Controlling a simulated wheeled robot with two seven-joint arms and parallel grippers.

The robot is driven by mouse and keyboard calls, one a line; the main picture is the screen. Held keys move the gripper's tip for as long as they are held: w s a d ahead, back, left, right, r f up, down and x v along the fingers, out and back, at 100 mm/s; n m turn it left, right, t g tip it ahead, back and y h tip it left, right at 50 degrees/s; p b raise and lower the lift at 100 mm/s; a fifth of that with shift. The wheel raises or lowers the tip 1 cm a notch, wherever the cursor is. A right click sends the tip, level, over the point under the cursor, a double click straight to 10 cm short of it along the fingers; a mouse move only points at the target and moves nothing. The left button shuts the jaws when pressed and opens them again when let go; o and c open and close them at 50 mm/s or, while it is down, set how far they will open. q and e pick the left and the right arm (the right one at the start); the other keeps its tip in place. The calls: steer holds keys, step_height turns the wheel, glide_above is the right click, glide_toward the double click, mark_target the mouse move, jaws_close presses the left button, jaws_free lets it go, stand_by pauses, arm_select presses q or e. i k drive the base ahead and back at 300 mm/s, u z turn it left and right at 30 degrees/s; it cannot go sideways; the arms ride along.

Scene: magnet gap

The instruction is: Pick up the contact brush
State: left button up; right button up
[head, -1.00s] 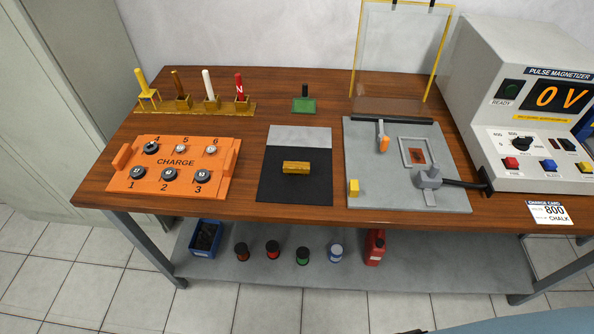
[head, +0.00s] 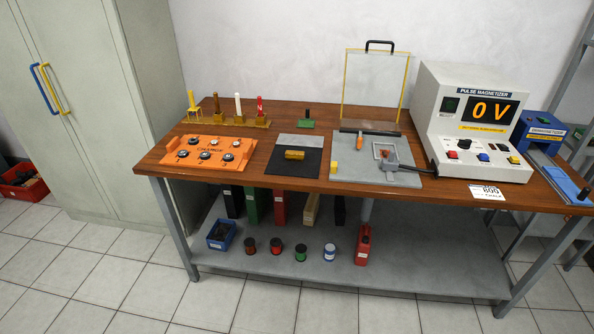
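I cannot say for certain which thing is the contact brush. A small brass-yellow block (head: 294,155) lies on the black part of a black and grey mat (head: 310,169) at mid-table. Behind it stands a small green pad with an upright black handle (head: 306,123). At the back left a yellow rack (head: 205,121) holds several upright tools with yellow, brown, white and red handles. Neither of my grippers shows in the head view.
An orange CHARGE tray (head: 192,150) is at the left of the wooden table. A grey plate (head: 345,174) with a clear yellow-edged shield (head: 375,88) and the pulse magnetizer (head: 440,115), reading 0 V, are at right. The floor in front (head: 240,305) is clear.

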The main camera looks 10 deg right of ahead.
mark_target(292, 155)
steer(key=u, duration=0.55)
steer(key=i, duration=0.6)
steer(key=u, duration=0.5)
steer(key=i, duration=0.8)
steer(key=z, duration=0.45)
